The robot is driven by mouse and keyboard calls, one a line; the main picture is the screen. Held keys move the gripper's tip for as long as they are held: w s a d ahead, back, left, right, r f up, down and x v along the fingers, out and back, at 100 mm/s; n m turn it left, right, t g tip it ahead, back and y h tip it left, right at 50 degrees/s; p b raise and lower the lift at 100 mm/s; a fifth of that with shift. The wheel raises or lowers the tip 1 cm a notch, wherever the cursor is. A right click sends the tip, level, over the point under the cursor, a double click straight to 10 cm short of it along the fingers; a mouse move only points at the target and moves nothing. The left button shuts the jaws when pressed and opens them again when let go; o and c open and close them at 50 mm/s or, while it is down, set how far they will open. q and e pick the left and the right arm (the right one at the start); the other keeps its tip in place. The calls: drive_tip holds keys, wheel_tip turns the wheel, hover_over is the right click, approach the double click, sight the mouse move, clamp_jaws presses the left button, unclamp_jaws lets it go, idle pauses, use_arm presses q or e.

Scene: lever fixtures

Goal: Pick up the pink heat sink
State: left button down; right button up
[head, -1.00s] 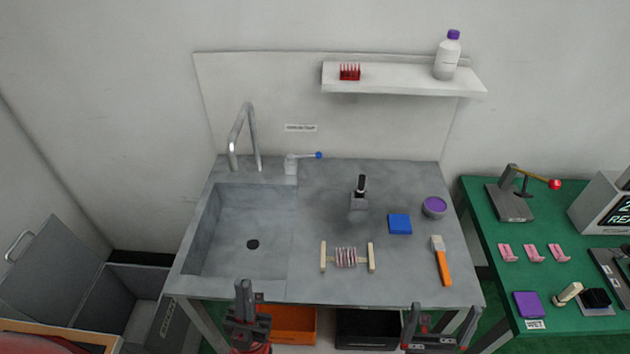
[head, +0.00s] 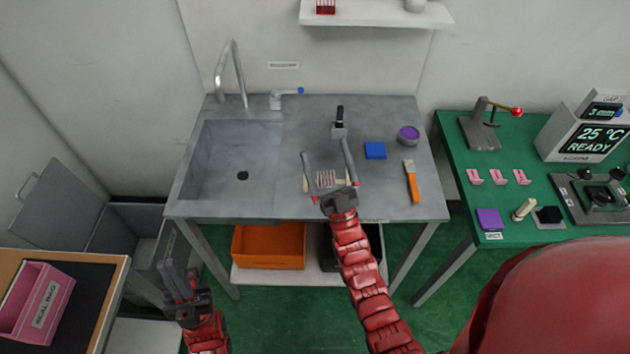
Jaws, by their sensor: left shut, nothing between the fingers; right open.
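Three small pink pieces (head: 497,177) stand in a row on the green table. My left gripper (head: 180,268) is shut and empty, low in front of the counter's left side.
The counter (head: 285,205) also holds a sink basin (head: 235,155), a blue block (head: 375,150), a purple-topped round container (head: 408,136) and an orange-handled tool (head: 411,184). A pink bin (head: 38,303) stands at lower left. A wall shelf (head: 375,14) hangs above.

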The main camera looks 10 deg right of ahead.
drive_tip(key=w+d+f+m+g+h+p, duration=0.1)
drive_tip(key=w+d+f+g+h+p, duration=0.2)
drive_tip(key=w+g, duration=0.65)
drive_tip(key=w+f+m+g+h+p, duration=0.1)
drive_tip(key=w+f+g+h+p, duration=0.25)
drive_tip(key=w, duration=1.15)
drive_tip(key=s+r+m+g+y+p, duration=0.1)
drive_tip(key=s+r+m+g+p, duration=0.1)
drive_tip(key=s+g, duration=0.5)
drive_tip(key=s+r+m+g+y+p, duration=0.1)
drive_tip(key=s+r+m+g+p, duration=0.15)
drive_tip(key=s+g, duration=0.5)
drive_tip(key=b, duration=0.7)
hover_over(326, 177)
drive_tip(key=shift+n, duration=0.45)
wheel_tip(326, 177, down, 12)
drive_tip(key=shift+d+r, duration=0.1)
drive_tip(key=shift+d, duration=0.05)
drive_tip(key=shift+f, duration=0.25)
drive_tip(key=shift+f+p, duration=0.2)
drive_tip(key=shift+p, duration=0.25)
wheel_tip(326, 177, down, 4)
drive_tip(key=shift+r+p, duration=0.15)
drive_tip(key=shift+p, duration=0.95)
drive_tip(key=shift+f, duration=0.6)
